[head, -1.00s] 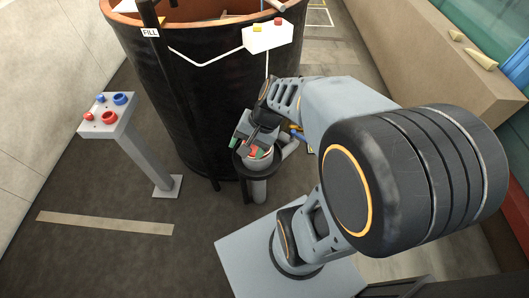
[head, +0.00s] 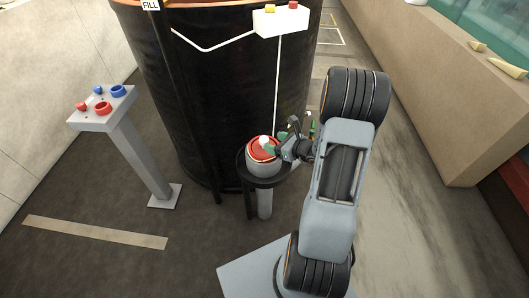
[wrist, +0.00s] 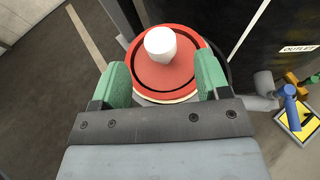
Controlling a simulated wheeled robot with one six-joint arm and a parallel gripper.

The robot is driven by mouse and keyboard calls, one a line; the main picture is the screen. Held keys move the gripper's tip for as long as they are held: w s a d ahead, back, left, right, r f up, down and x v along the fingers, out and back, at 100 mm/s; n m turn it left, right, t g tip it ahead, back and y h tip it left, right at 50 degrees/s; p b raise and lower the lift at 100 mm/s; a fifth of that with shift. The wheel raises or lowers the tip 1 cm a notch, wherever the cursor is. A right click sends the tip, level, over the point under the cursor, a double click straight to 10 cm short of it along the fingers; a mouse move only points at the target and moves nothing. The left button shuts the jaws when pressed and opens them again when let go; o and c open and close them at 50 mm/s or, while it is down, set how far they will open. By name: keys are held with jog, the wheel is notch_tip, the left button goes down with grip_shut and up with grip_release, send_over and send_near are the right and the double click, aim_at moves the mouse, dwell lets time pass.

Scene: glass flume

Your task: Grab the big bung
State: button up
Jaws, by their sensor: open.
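The big bung (head: 258,153) is a red disc with a white knob on top. It sits upright in the top of a short grey pipe (head: 264,170) beside the black tank. It also shows in the wrist view (wrist: 150,78), at the top middle. My gripper (head: 276,146) is open, with green finger pads, close to the right side of the bung. In the wrist view my gripper (wrist: 162,78) has one finger at each side of the disc's near part, and nothing is held. The knob lies beyond the fingertips. Whether the pads touch the disc, I cannot tell.
A black ring (head: 246,179) on a post surrounds the pipe. The large black tank (head: 225,90) stands right behind. A grey pedestal (head: 95,122) with red and blue pieces is at left. Blue and orange parts and a yellow sign (wrist: 298,122) lie at right in the wrist view.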

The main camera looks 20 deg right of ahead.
aim_at(266, 140)
jog(key=shift+b+x, duration=0.7)
jog(key=shift+x, duration=3.2)
jog(key=shift+r, duration=0.15)
jog(key=shift+c, duration=0.3)
grip_shut()
